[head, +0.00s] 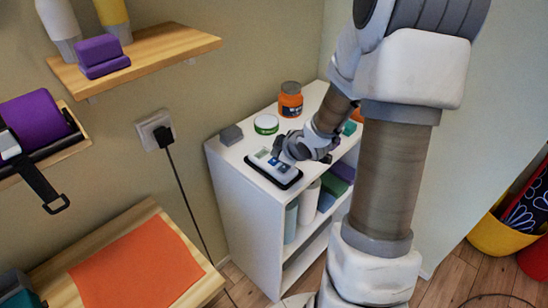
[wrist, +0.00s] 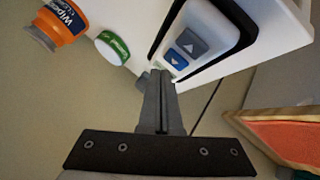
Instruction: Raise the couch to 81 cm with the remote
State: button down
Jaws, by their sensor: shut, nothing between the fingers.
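The remote (head: 268,163) is a pale handset lying in a black-edged holder on top of the white shelf unit. In the wrist view the remote (wrist: 212,27) shows a grey up-arrow button (wrist: 191,42) and a blue down-arrow button (wrist: 175,57). My gripper (head: 284,156) is over the remote in the head view. In the wrist view my gripper (wrist: 160,73) is shut and empty, its fingertips close to the remote's end by the down arrow. I cannot tell if they touch it. The display reading is not legible. I cannot identify the couch in either view.
The white shelf unit (head: 235,180) also carries an orange jar (head: 290,100), a green-and-white tub (head: 266,124) and a grey block (head: 231,135). A cable hangs from the wall socket (head: 155,131). A wooden table with an orange top (head: 140,270) stands at lower left.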

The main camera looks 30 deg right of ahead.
aim_at(277, 163)
notch_tip(277, 163, up, 5)
jog(key=p, duration=0.5)
dwell(0.4)
dwell(0.8)
